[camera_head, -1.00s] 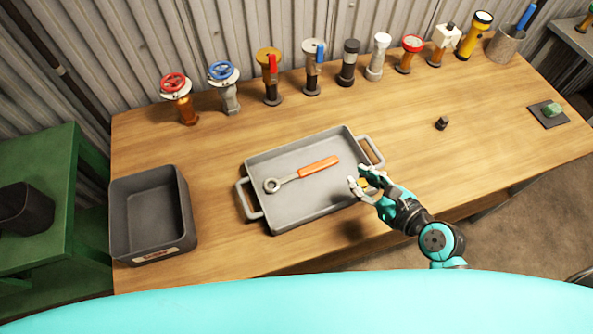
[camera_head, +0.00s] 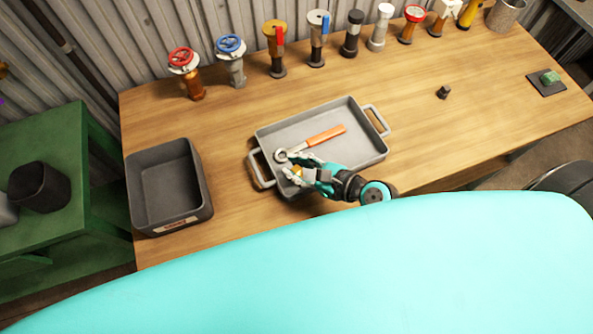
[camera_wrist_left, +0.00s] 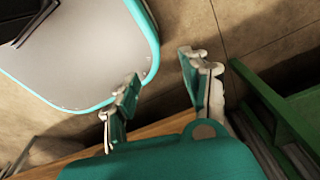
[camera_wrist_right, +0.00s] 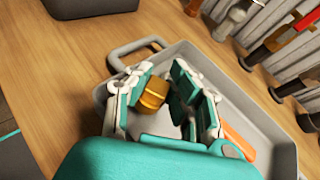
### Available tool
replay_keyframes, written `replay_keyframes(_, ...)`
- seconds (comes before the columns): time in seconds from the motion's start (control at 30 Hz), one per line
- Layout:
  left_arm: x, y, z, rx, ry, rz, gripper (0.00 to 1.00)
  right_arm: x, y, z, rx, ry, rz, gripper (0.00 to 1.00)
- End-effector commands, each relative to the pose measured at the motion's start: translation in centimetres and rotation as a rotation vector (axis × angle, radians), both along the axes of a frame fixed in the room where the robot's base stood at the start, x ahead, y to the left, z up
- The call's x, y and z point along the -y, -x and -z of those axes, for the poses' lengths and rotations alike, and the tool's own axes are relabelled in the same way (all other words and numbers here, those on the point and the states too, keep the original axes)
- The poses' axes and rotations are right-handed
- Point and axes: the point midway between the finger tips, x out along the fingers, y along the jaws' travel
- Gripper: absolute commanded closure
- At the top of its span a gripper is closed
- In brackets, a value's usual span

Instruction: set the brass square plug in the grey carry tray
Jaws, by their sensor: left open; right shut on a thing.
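The grey carry tray (camera_head: 367,157) lies on the wooden bench and holds a spanner with an orange handle (camera_head: 326,135). My right gripper (camera_head: 297,170) is over the tray's near left corner, by its left handle. It is shut on the brass square plug (camera_head: 296,172). In the right wrist view the plug (camera_wrist_right: 153,92) sits between the fingers, above the tray (camera_wrist_right: 255,112); I cannot tell whether it touches the tray floor. My left gripper (camera_wrist_left: 160,95) is open and empty, seen only in the left wrist view, over the floor beside the bench.
A dark grey bin (camera_head: 170,190) stands left of the tray. Several valves and fittings line the back of the bench, including a red-wheeled valve (camera_head: 187,72). A small dark plug (camera_head: 443,92) lies to the right. The bench between is clear.

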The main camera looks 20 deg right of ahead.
Motion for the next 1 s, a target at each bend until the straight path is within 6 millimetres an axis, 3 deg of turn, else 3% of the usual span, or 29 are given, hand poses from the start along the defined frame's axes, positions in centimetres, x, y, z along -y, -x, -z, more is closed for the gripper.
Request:
replay_keyframes(0.2,-0.7,1.0,1.3,-0.015,-0.01,0.002,0.53,0.1,0.0,3.2,-0.001,0.001,0.0,1.0)
replay_keyframes(0.57,-1.0,1.4,1.4,-0.023,-0.012,0.003,0.53,0.0,0.0,3.6,-0.001,0.0,0.001,1.0)
replay_keyframes(0.6,-1.0,1.4,1.5,-0.023,-0.012,0.003,0.53,0.0,0.0,3.7,0.0,0.001,0.001,0.8)
replay_keyframes(0.67,-1.0,1.4,1.4,-0.023,-0.012,0.003,0.53,0.0,0.0,3.6,0.0,0.001,0.001,0.72)
replay_keyframes(1.0,-0.9,1.1,1.1,-0.017,-0.012,0.003,0.53,0.0,0.0,3.1,0.0,0.0,0.001,0.72)
